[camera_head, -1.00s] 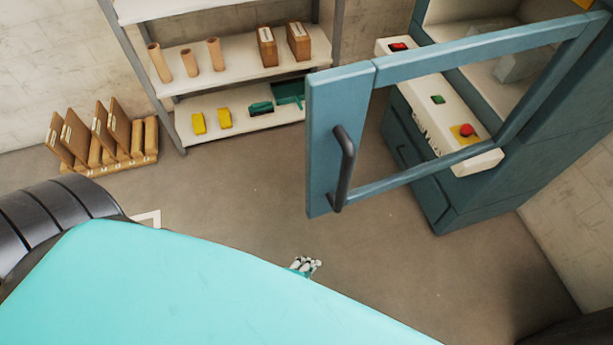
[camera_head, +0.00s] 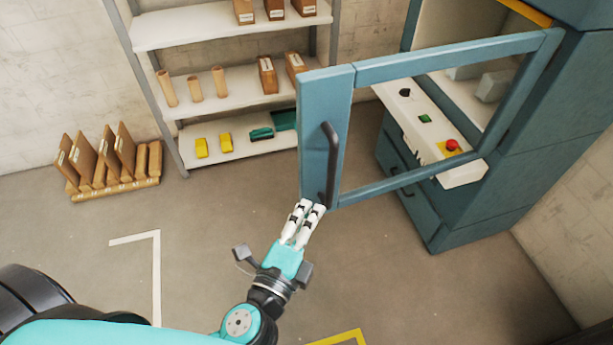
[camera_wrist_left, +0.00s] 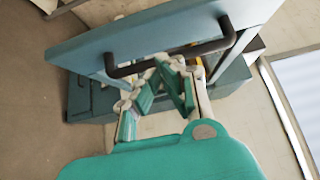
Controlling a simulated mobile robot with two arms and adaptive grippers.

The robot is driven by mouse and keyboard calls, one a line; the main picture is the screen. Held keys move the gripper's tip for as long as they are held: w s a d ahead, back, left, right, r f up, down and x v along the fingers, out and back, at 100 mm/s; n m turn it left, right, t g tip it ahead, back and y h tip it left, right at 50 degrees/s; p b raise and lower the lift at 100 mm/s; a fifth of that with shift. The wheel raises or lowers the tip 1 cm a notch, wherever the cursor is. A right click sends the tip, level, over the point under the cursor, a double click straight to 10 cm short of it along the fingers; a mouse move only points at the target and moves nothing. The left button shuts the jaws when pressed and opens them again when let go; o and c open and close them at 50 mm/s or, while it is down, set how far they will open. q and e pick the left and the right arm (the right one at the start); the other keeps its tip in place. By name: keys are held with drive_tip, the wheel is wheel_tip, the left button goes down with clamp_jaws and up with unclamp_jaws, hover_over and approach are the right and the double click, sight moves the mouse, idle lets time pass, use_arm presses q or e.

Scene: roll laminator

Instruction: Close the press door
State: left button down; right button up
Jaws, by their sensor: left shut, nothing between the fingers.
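The press door (camera_head: 312,120) is a blue frame with a see-through opening, swung wide open from the blue press (camera_head: 550,130). A dark bar handle (camera_head: 330,160) stands upright on its free edge. In the left wrist view the door (camera_wrist_left: 130,45) and handle (camera_wrist_left: 175,58) cross the upper part. My left gripper (camera_head: 312,205) is shut and empty, with its white fingertips by the handle's lower end and the door's bottom corner. In the left wrist view its fingers (camera_wrist_left: 160,85) are close to the handle; I cannot tell whether they touch. My right gripper is not in view.
A white control panel (camera_head: 412,118) with buttons juts from the press below the opening. A shelf rack (camera_head: 225,95) with tubes, boxes and yellow items stands behind. A wooden rack (camera_head: 110,190) is on the floor at left. The floor below the door is clear.

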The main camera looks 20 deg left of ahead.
sight(317, 169)
use_arm(q)
drive_tip(key=shift+w+a+f+p, duration=0.1)
drive_tip(key=shift+w+a+p, duration=0.25)
drive_tip(key=shift+w, duration=0.7)
drive_tip(key=shift+w+a+r+p, duration=0.1)
drive_tip(key=shift+w+a+p, duration=0.3)
drive_tip(key=shift+w, duration=0.6)
drive_tip(key=shift+w+a+f+p, duration=0.1)
drive_tip(key=shift+w+a+p, duration=0.25)
drive_tip(key=shift+w, duration=0.7)
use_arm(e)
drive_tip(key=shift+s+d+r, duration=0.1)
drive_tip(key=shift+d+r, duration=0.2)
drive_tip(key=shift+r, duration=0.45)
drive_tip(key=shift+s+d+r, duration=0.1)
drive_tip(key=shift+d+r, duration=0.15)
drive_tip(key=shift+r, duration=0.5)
